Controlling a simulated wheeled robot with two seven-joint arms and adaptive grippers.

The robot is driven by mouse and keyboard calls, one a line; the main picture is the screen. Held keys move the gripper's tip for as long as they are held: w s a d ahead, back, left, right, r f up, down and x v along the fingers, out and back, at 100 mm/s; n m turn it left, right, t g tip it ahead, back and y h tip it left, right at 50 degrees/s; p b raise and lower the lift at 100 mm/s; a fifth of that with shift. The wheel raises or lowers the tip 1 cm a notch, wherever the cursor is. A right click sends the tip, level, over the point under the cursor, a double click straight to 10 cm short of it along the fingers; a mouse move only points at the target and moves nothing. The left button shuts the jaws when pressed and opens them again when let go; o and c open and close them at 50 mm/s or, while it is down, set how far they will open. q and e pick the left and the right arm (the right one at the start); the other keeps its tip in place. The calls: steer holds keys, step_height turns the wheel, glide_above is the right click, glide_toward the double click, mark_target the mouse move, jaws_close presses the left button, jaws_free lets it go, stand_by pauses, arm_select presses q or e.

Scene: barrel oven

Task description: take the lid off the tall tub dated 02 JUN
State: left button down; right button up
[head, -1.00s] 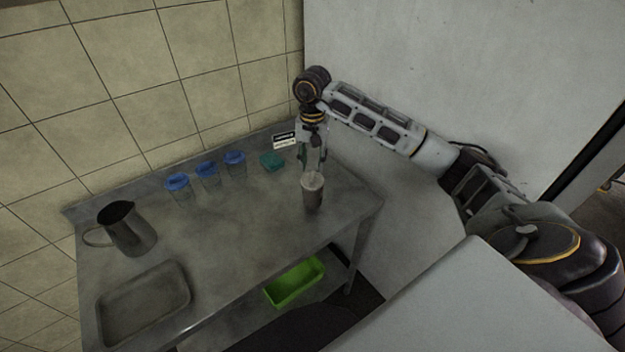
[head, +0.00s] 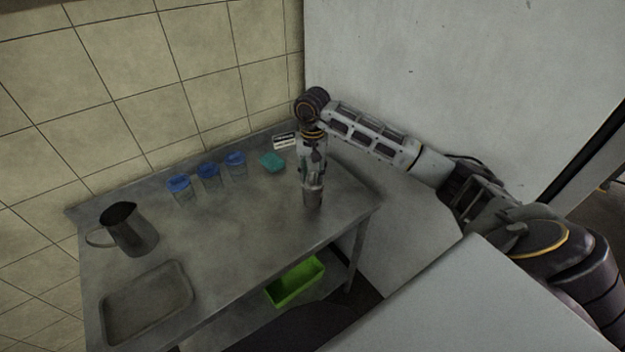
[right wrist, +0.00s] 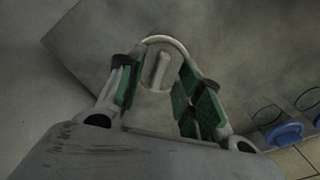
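A tall grey tub (head: 312,198) stands upright near the right end of the steel table. No date is readable on it. My right gripper (head: 312,180) points down directly over its top and partly hides it. In the right wrist view, the tub's round pale lid (right wrist: 152,84) with a raised bar across it (right wrist: 160,69) lies between the two green-padded fingers. The fingers are spread, with a gap on each side of the bar, so the gripper is open. The lid is on the tub. My left gripper is not in view.
On the steel table (head: 240,225) stand several blue-lidded clear tubs (head: 208,177), a teal box (head: 272,162), a small sign (head: 285,141), a metal jug (head: 128,228) and a shallow tray (head: 148,300). A green bin (head: 295,282) is on the lower shelf. A wall (head: 420,75) rises behind my right arm.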

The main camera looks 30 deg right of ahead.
steer(key=shift+f, duration=0.35)
steer(key=shift+c, duration=0.4)
jaws_close()
